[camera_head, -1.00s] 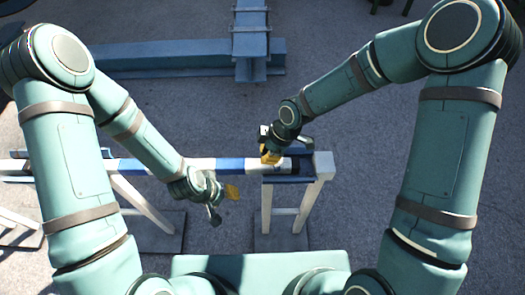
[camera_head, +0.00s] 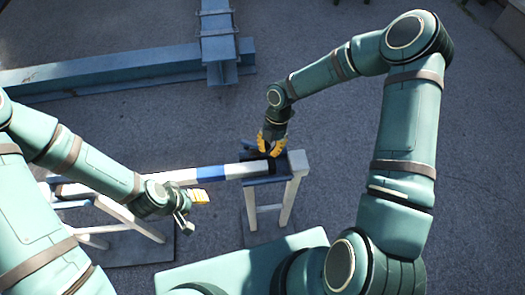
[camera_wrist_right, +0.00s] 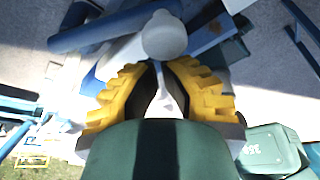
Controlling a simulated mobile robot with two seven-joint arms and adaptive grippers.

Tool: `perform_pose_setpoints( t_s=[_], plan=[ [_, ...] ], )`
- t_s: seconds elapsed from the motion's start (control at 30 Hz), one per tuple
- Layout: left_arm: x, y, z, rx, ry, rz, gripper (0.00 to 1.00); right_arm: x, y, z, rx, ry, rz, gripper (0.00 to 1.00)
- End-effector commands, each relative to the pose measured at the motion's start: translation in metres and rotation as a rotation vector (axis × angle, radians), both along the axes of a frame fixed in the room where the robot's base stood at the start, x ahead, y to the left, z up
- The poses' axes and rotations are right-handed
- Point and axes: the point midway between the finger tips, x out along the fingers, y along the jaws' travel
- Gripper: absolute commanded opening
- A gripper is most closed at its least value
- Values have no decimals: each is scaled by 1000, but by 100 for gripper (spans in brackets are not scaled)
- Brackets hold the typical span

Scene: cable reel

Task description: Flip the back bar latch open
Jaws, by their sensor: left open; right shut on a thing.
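The striped blue and white bar (camera_head: 236,171) lies across a white stand (camera_head: 298,164) in the head view. My right gripper (camera_head: 270,149) points down at the bar's right end, over the top of the stand. In the right wrist view, its yellow fingers (camera_wrist_right: 163,72) are closed around a narrow pale part, which appears to be the latch. The fingers hide most of it, so I cannot tell how far it is turned. A round grey end piece (camera_wrist_right: 164,36) shows just beyond the fingertips. My left gripper (camera_head: 200,197) is open and empty, below the bar and left of the stand.
A second white support (camera_head: 128,212) stands under the bar at the left. A blue steel beam (camera_head: 100,70) lies on the grey ground at the back, with another beam (camera_head: 217,40) meeting it. Ground right of the stand is clear.

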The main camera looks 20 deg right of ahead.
Motion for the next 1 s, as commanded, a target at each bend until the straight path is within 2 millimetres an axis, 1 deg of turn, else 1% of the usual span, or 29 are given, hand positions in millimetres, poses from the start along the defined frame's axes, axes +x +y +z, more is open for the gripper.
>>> perform_pose_setpoints(
  t_s=[0.2,0.47,0.7,1.0],
  plan=[
    [0,0,-2,0,0,0,47,14,-14,-1,0,0,194,0],
    [0,0,-8,1,-1,0,47,29,-25,-1,0,-1,378,0],
    [1,0,-11,2,0,2,47,37,-30,-1,0,0,379,0],
    [1,0,-12,2,0,2,47,40,-32,0,0,0,378,0]
  ],
)
